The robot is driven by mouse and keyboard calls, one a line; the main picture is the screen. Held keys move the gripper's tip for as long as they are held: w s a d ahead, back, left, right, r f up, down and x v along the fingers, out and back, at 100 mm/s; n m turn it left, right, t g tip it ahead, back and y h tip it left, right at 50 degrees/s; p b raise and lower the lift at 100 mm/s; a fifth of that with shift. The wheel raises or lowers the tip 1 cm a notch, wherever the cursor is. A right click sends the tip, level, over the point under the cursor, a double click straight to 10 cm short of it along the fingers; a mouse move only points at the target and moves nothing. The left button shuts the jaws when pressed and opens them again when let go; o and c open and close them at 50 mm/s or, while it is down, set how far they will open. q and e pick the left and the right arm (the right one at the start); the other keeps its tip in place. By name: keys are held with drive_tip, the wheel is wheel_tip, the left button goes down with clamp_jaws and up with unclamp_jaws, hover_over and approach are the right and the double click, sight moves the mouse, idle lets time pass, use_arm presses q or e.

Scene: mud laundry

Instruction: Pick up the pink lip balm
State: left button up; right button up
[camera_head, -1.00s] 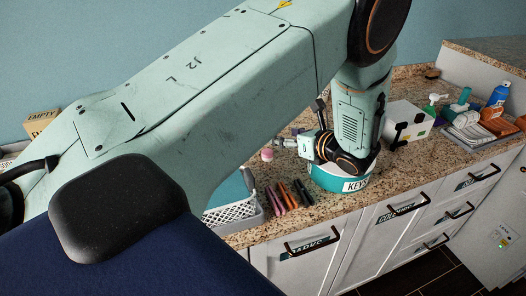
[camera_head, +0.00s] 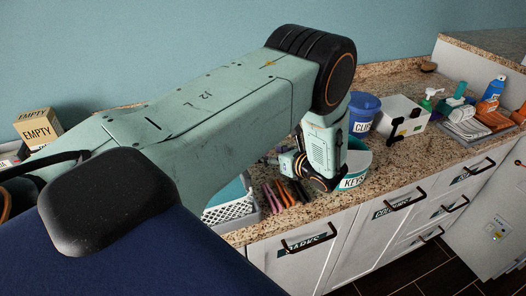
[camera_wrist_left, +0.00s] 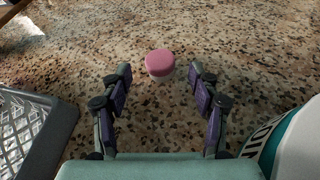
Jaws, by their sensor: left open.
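In the head view the lip balm is hidden behind my left arm, and only part of my left gripper (camera_head: 272,159) shows beside the wrist. My right gripper is not in view.
A blue bin (camera_head: 363,107) and white box (camera_head: 403,116) stand further right.

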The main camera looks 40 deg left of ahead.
sight(267, 151)
use_arm(q)
drive_tip(key=shift+x, duration=1)
drive_tip(key=shift+w+a+f, duration=0.2)
drive_tip(key=shift+a, duration=0.25)
drive_tip(key=shift+s+d+r, duration=0.1)
drive_tip(key=shift+s+r, duration=0.05)
drive_tip(key=c, duration=1)
